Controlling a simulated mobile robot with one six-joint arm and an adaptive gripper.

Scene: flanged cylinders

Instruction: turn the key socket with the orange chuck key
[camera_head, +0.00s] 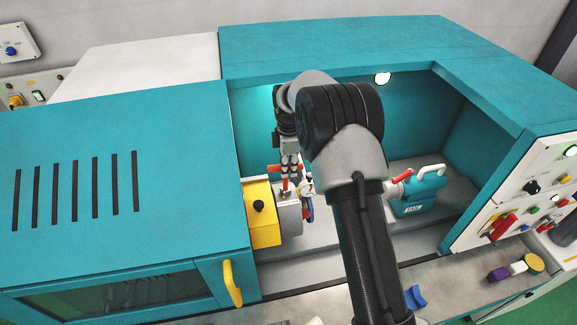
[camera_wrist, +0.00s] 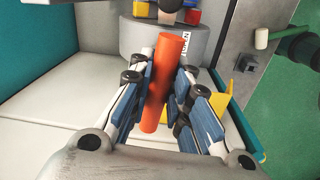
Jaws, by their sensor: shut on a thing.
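My gripper (camera_head: 289,166) is inside the machine's open work area, pointing down above the grey chuck (camera_head: 290,218). It is shut on the orange chuck key (camera_head: 285,186). In the wrist view my gripper's blue-padded fingers (camera_wrist: 160,98) close on the orange bar of the key (camera_wrist: 170,55), which sticks out past them at both ends. The grey chuck (camera_wrist: 140,38) is beyond the bar, with red, blue and yellow parts at its top. The key socket is hidden, and I cannot tell whether the key's tip sits in it.
A yellow block (camera_head: 262,226) stands left of the chuck. A teal tailstock (camera_head: 418,192) with a red lever and white handle is at right. Teal machine walls (camera_head: 415,118) enclose the area. Small coloured items (camera_head: 516,268) lie on the front ledge.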

